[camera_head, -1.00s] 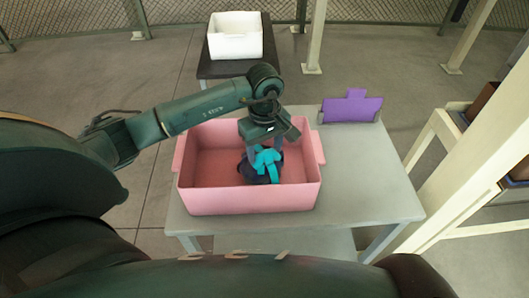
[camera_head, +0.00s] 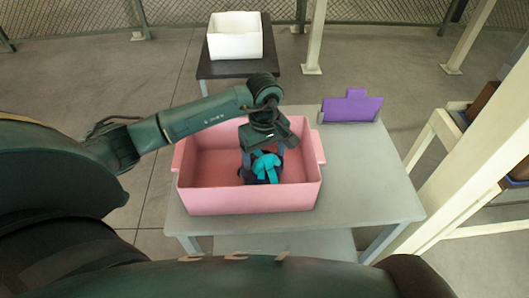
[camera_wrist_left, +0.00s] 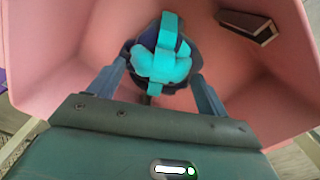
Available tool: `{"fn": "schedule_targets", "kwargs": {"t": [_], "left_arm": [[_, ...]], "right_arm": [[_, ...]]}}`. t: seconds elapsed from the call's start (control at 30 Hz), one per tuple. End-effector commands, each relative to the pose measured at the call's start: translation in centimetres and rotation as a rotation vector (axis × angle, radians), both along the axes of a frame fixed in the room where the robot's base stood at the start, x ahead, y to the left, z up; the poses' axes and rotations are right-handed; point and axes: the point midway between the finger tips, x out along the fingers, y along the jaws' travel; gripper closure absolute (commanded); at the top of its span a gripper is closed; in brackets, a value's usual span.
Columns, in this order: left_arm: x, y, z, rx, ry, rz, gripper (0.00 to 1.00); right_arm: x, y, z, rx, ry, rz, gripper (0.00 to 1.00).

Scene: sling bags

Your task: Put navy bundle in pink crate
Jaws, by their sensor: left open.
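The navy bundle (camera_head: 262,168), with a bright teal strap or patch on it, lies inside the pink crate (camera_head: 250,200), toward its right half. It also shows in the left wrist view (camera_wrist_left: 158,50), on the crate's floor. My left gripper (camera_head: 264,152) reaches down into the crate over the bundle. In the left wrist view its two fingers (camera_wrist_left: 160,85) are spread apart, one on each side of the bundle's near part. I cannot tell whether the fingers touch it. My right gripper is not in view.
The pink crate stands on a grey table (camera_head: 370,185). A purple panel (camera_head: 352,107) stands at the table's back right. A white bin (camera_head: 235,38) sits on a dark table behind. A dark brown object (camera_wrist_left: 248,27) lies in the crate in the wrist view.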

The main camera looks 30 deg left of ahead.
Motion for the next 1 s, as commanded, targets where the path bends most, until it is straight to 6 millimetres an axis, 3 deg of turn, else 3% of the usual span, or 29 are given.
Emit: {"fn": "schedule_targets", "kwargs": {"t": [0.17, 0.6, 0.8, 1.0], "left_arm": [[0.1, 0.0, 1.7, 0.001, -0.004, -0.001, 0.22], [0.1, 0.0, 10.5, 0.000, -0.004, 0.000, 0.22], [0.0, 0.0, 12.1, -0.001, -0.001, 0.000, 0.22], [0.0, 0.0, 12.3, 0.000, 0.000, 0.000, 0.22]], "right_arm": [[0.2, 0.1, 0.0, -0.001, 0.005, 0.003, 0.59], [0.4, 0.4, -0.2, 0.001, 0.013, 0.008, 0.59], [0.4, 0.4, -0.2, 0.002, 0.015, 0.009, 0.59], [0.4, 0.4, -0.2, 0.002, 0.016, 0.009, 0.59]]}}
